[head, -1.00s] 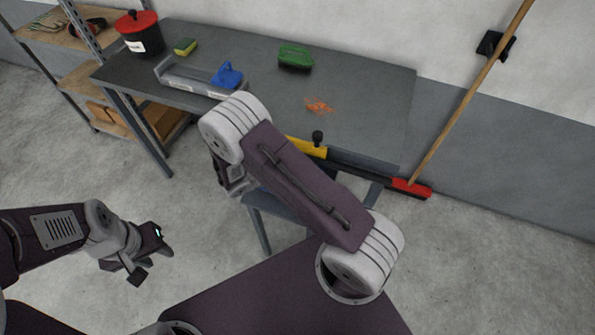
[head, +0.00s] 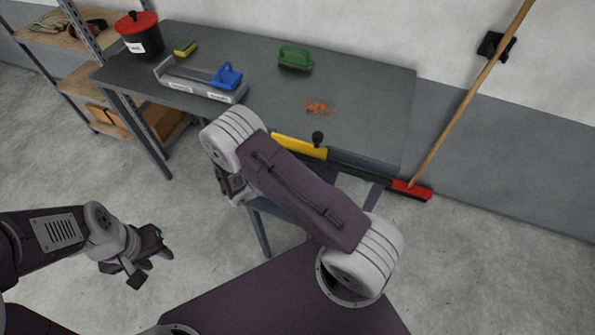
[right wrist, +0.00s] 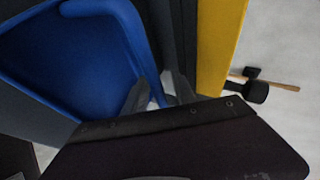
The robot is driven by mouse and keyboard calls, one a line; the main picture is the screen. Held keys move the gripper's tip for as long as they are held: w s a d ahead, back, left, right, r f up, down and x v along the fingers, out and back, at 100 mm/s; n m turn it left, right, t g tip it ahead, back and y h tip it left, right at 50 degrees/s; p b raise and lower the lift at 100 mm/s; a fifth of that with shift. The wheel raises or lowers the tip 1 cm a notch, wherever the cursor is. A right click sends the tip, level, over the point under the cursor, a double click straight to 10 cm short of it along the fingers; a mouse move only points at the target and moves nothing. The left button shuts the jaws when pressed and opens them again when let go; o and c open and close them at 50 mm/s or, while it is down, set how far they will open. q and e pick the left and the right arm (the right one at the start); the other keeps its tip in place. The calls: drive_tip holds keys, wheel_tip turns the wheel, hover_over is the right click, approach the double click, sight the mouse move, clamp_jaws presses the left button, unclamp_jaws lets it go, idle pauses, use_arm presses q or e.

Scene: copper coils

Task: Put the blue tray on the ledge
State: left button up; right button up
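The blue tray (right wrist: 75,45) fills the upper left of the right wrist view. My right gripper (right wrist: 157,92) is at its rim, one finger on each side, with a strip of blue between them. I cannot tell whether the fingers press on it. In the head view, my right arm hides this gripper and the tray. A grey-blue ledge (head: 283,207) shows below the front of the bench, partly behind my arm. My left gripper (head: 153,269) is open and empty above the floor at the lower left.
A broom (head: 470,90) leans right.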

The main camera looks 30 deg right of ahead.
drive_tip(key=shift+a+r, duration=0.1)
drive_tip(key=shift+r, duration=0.15)
drive_tip(key=v, duration=1.2)
drive_tip(key=s+d+r+n+y, duration=0.1)
drive_tip(key=s+r+n+y, duration=0.2)
drive_tip(key=n, duration=1.2)
drive_tip(key=s+d+r+n+g+y+p, duration=0.1)
drive_tip(key=s+r+n+y, duration=0.3)
drive_tip(key=n, duration=1.1)
drive_tip(key=shift+s+d+y, duration=0.4)
drive_tip(key=shift+s+y, duration=1.4)
drive_tip(key=shift+y, duration=0.5)
